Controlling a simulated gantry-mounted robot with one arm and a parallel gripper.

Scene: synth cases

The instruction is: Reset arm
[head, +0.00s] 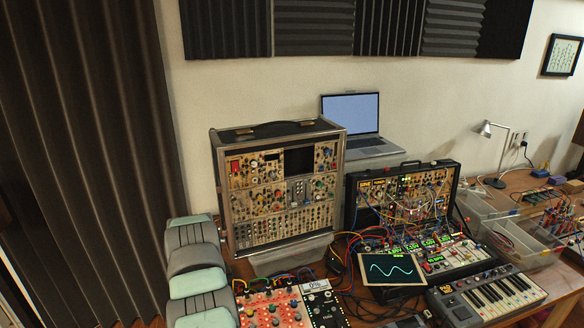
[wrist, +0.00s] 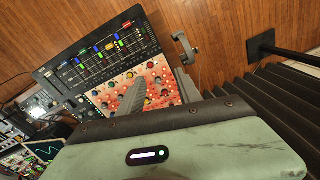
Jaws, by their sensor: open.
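My gripper (wrist: 160,82) shows in the wrist view as two grey ribbed fingers, set apart with nothing between them. Behind them is a red-orange knob panel (wrist: 162,95), and I cannot tell the distance to it. In the head view my grey-green arm is at the lower left, and the fingers cannot be made out there. A tall synth case (head: 240,185) full of modules stands upright left of centre. A black open synth case (head: 455,180) with many patch cables stands to its right. The red panel also shows at the bottom of the head view (head: 273,308).
A tablet (head: 391,268) with a sine wave and a small keyboard (head: 487,292) sit in front of the cases. A laptop (head: 352,108) is behind. Clear plastic bins (head: 535,262) and a lamp (head: 494,130) are right. A dark curtain (head: 80,150) hangs left. Loose cables crowd the table.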

